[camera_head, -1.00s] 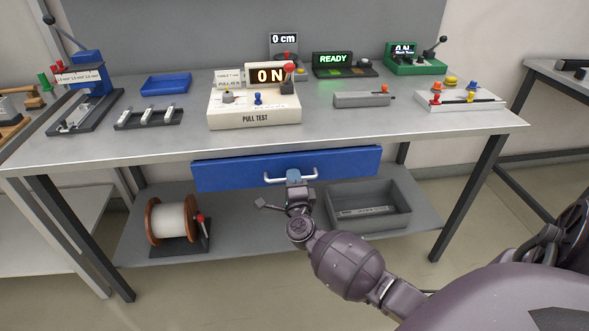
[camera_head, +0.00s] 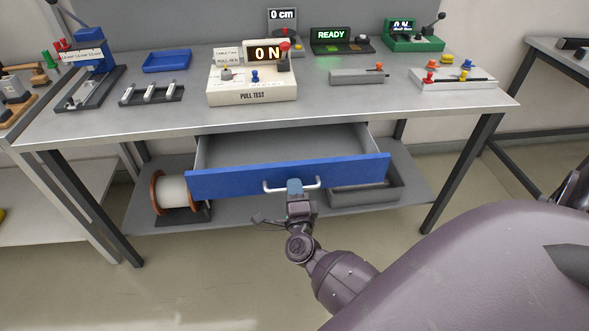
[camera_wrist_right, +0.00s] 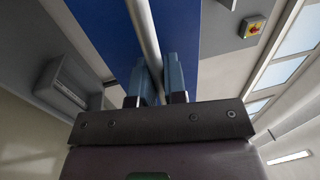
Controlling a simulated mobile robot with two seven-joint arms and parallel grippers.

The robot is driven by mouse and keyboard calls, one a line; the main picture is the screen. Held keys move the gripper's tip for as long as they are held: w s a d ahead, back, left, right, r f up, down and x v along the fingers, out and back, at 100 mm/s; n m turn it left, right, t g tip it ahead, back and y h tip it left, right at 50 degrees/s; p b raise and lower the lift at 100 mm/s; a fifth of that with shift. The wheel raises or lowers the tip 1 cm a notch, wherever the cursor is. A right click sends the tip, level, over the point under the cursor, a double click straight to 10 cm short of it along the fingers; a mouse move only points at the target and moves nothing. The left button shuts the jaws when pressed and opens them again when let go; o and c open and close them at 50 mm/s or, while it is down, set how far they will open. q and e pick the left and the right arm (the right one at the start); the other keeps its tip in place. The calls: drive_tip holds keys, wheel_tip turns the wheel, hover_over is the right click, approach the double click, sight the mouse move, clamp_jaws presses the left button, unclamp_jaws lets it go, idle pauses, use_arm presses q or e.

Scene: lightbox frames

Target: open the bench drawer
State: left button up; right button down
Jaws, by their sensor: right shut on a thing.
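The bench drawer has a blue front (camera_head: 235,179) and stands pulled out below the bench top, with its grey, empty-looking inside (camera_head: 280,150) showing. Its pale bar handle (camera_head: 273,189) runs across the middle of the front. My right gripper (camera_head: 295,187) is shut on the handle at about its middle. In the right wrist view the handle bar (camera_wrist_right: 146,35) passes between the two blue-grey fingers (camera_wrist_right: 155,80), with the blue drawer front (camera_wrist_right: 105,30) behind it. My left gripper is not in view.
The bench top (camera_head: 330,108) carries a pull test device (camera_head: 252,92), a blue tray (camera_head: 167,60) and other devices. On the lower shelf (camera_head: 240,218) are a wire spool (camera_head: 174,191) and a grey bin (camera_head: 375,197), partly below the drawer. The floor in front is clear.

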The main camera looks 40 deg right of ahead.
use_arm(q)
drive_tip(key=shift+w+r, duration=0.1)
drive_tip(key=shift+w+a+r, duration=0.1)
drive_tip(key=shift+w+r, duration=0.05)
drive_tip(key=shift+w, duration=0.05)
use_arm(e)
drive_tip(key=c, duration=1.2)
unclamp_jaws()
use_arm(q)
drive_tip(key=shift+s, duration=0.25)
use_arm(e)
drive_tip(key=v, duration=1)
drive_tip(key=shift+s+a, duration=0.2)
drive_tip(key=shift+s, duration=0.15)
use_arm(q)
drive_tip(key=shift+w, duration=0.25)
